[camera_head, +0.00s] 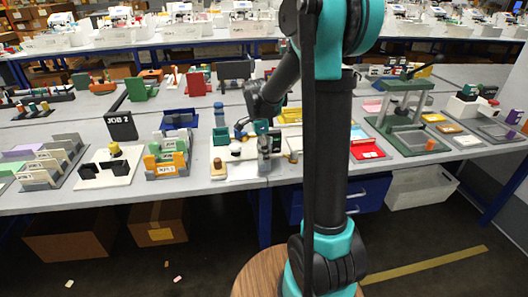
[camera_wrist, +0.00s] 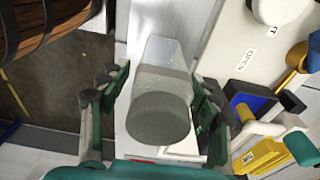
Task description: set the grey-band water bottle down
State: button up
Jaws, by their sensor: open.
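A clear water bottle with a grey cap (camera_wrist: 158,118) stands between my gripper's fingers in the wrist view. In the head view the bottle (camera_head: 264,156) appears upright on the grey bench, close to its front edge. My gripper (camera_wrist: 157,105) is open, with one finger on each side of the bottle and visible space beside the cap. In the head view my gripper (camera_head: 263,134) is at the bottle's upper part.
A blue-topped bottle (camera_head: 221,116) stands behind and left. A white board marked OPEN (camera_wrist: 240,35) lies right of the bottle in the wrist view, with a yellow block (camera_wrist: 262,156) nearby. An orange rack (camera_head: 168,163) stands to the left. The bench's front edge is close.

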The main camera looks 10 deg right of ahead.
jog(key=r, duration=0.4)
jog(key=a+r, duration=0.1)
jog(key=r, duration=0.7)
jog(key=shift+a+r, duration=0.1)
jog(key=shift+a, duration=0.15)
